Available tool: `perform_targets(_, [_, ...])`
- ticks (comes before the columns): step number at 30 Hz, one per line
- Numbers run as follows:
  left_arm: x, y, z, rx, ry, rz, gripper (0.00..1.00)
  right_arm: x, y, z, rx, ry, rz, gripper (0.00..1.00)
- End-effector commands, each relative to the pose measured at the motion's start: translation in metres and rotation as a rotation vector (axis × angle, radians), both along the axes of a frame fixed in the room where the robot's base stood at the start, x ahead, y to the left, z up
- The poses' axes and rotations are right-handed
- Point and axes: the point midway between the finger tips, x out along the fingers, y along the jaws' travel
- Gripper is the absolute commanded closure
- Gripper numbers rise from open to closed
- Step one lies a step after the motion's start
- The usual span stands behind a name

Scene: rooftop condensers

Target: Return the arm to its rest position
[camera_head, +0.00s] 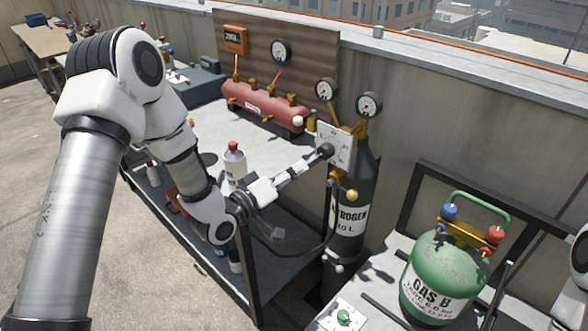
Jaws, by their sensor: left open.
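My left arm (65,215) comes in from the left and reaches over the grey bench. Its gripper (306,163) is open and points at a black knob (325,151) on a white dial plate in front of the dark nitrogen cylinder (350,215). The fingertips are close to the knob; I cannot tell whether they touch it. Nothing shows held between them. At the right edge only a white part of my right arm (573,285) shows; its gripper is out of view.
Two gauges (369,104) stand above the cylinder. A red manifold (262,104) lies at the bench's back. A green gas tank (443,272) stands at lower right.

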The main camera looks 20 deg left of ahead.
Motion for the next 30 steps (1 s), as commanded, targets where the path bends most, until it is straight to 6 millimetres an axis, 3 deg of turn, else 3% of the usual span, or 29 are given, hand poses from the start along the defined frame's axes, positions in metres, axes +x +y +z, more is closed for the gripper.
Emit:
perform_targets(5, [0.000, 0.000, -0.001, 0.000, 0.002, 0.001, 0.35, 0.000, 0.000, 0.000, 0.000, 0.000, 0.000, 1.00])
perform_targets(7, [-0.002, -0.001, -0.011, 0.002, 0.023, -0.002, 0.35, 0.000, 0.000, 0.001, 0.000, 0.000, 0.000, 1.00])
perform_targets(11, [-0.023, -0.021, -0.068, 0.028, 0.143, -0.043, 0.35, 0.000, 0.000, 0.004, 0.000, 0.000, 0.000, 1.00])
perform_targets(14, [-0.063, -0.037, -0.139, 0.084, 0.346, -0.053, 0.35, 0.000, 0.000, 0.007, 0.000, 0.000, 0.000, 1.00])
perform_targets(15, [-0.084, -0.040, -0.170, 0.130, 0.443, -0.052, 0.35, 0.000, 0.000, 0.008, 0.000, 0.000, 0.000, 1.00])
perform_targets(17, [-0.121, -0.042, -0.211, 0.220, 0.590, -0.058, 0.35, 0.000, 0.000, 0.009, 0.000, 0.000, 0.000, 1.00])
perform_targets(18, [-0.148, -0.041, -0.236, 0.286, 0.690, -0.067, 0.35, 0.000, 0.000, 0.010, 0.000, 0.000, 0.000, 1.00])
perform_targets(21, [-0.223, -0.032, -0.284, 0.471, 0.942, -0.109, 0.35, 0.000, 0.000, 0.012, 0.000, 0.000, 0.000, 1.00])
perform_targets(25, [-0.306, -0.012, -0.304, 0.690, 1.217, -0.198, 0.35, 0.000, 0.000, 0.012, 0.000, 0.000, 0.000, 1.00])
perform_targets(27, [-0.333, -0.002, -0.304, 0.763, 1.316, -0.249, 0.35, 0.000, 0.000, 0.011, 0.000, 0.000, 0.000, 1.00])
perform_targets(30, [-0.345, 0.000, -0.305, 0.822, 1.351, -0.324, 0.35, 0.000, 0.000, 0.011, 0.000, 0.000, 0.000, 1.00])
